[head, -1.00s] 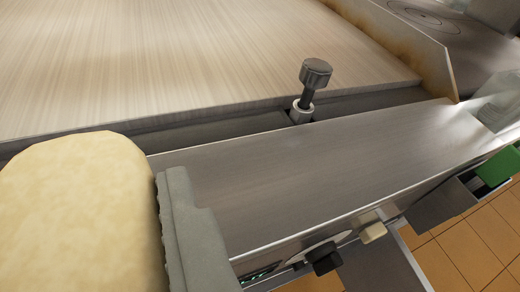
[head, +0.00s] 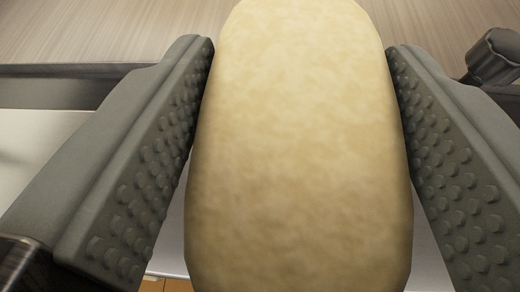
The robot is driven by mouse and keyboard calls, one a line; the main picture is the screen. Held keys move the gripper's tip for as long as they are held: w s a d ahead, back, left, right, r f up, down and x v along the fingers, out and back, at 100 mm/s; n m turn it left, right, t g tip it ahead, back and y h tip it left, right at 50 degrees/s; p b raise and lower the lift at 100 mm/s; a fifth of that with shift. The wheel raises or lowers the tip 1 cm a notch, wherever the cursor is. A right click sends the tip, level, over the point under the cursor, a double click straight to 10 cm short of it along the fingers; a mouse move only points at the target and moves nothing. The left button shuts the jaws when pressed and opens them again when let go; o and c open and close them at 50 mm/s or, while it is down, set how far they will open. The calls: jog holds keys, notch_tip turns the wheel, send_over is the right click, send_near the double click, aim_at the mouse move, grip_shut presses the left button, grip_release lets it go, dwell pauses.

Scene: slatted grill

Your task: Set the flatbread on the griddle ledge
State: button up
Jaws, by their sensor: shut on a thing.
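The flatbread (head: 300,150) is a thick, pale tan slab with rounded edges, filling the middle of the view. My gripper (head: 300,46) has one grey studded finger on each side of it and is shut on it. The griddle ledge (head: 45,150) is the pale metal strip at the left, seen past the left finger. The flatbread is in front of the ledge and hides much of it. I cannot tell whether the flatbread touches the ledge.
The brushed griddle plate (head: 110,30) spans the top, with a dark trough (head: 50,88) along its near edge. A dark knob (head: 493,58) stands at the upper right beside the right finger. A bit of orange floor (head: 168,285) shows at the bottom.

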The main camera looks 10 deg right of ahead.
jog(key=shift+w+f, duration=0.1)
jog(key=shift+f, duration=4.85)
jog(key=o, duration=1)
jog(key=shift+f, duration=0.1)
jog(key=shift+c, duration=0.2)
jog(key=shift+s+a+r, duration=0.15)
jog(key=shift+s+r, duration=0.2)
jog(key=shift+s, duration=0.1)
jog(key=v, duration=1.1)
